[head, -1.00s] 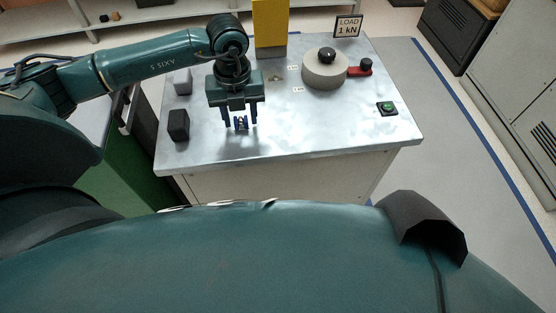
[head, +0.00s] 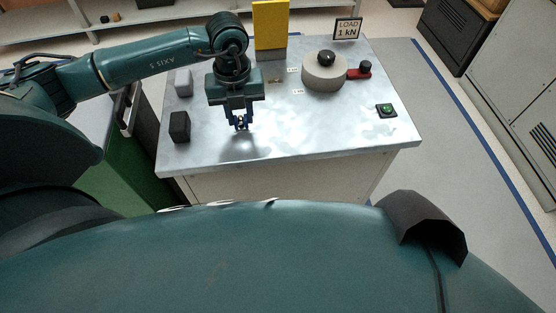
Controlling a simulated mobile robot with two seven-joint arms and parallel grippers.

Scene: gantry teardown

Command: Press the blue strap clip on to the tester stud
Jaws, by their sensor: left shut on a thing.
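My left gripper (head: 241,125) reaches down from the left over the metal-topped bench (head: 310,135). Its fingers are shut on a small dark blue thing at the bench top, which looks like the blue strap clip (head: 241,121). The fingers hide most of it, and I cannot tell whether it touches the bench. A tiny brass-coloured part (head: 275,80) stands in front of the yellow block; it may be the tester stud, but it is too small to be sure. My right gripper is not in view.
On the bench are a yellow block (head: 270,25), a round grey drum (head: 324,74) with a black knob, a red lever (head: 358,72), a green button (head: 387,109), a black block (head: 180,127), a grey block (head: 183,83) and a load sign (head: 347,28). The front middle is clear.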

